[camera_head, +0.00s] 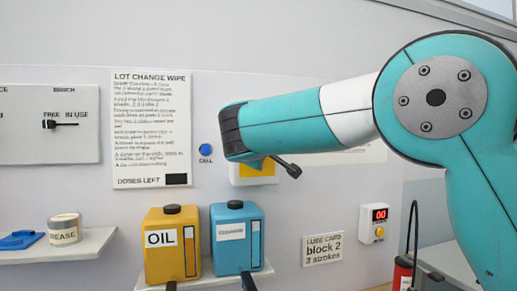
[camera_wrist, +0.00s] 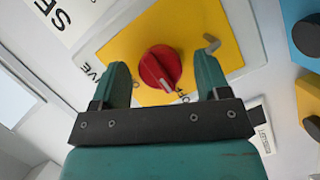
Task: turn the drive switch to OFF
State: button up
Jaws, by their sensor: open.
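The drive switch is a red round knob (camera_wrist: 160,68) on a yellow plate (camera_wrist: 136,42) set in a white panel, seen in the wrist view. A pale mark on the knob points down and to the right, toward a partly hidden label. My gripper (camera_wrist: 162,72) is open, with one teal finger to the left of the knob and one to the right. I cannot tell whether either finger touches it. In the head view my arm's end covers the knob, and only part of the yellow plate (camera_head: 262,176) shows.
A grey hook-like piece (camera_wrist: 212,43) sticks out near the right finger. Below the switch in the head view stand a yellow OIL can (camera_head: 160,265) and a blue can (camera_head: 237,255) on a shelf. A blue CALL button (camera_head: 205,149) is to the left.

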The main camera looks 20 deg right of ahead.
jog(key=b+v, duration=0.4)
jog(key=v, duration=1.3)
jog(key=shift+s, duration=0.2)
notch_tip(320, 180, down, 17)
jog(key=s+d+g+y, duration=0.2)
jog(key=s+g+y, duration=0.1)
jog(key=g+y, duration=0.3)
jog(key=s+f+m+g+y, duration=0.1)
jog(key=s+f+g, duration=0.3)
jog(key=s, duration=0.7)
jog(key=s+f+m+g+y, duration=0.1)
jog(key=s+f+g+y, duration=0.2)
jog(key=s+f, duration=0.6)
jog(key=shift+s+g, duration=1.05)
jog(key=shift+g, duration=0.05)
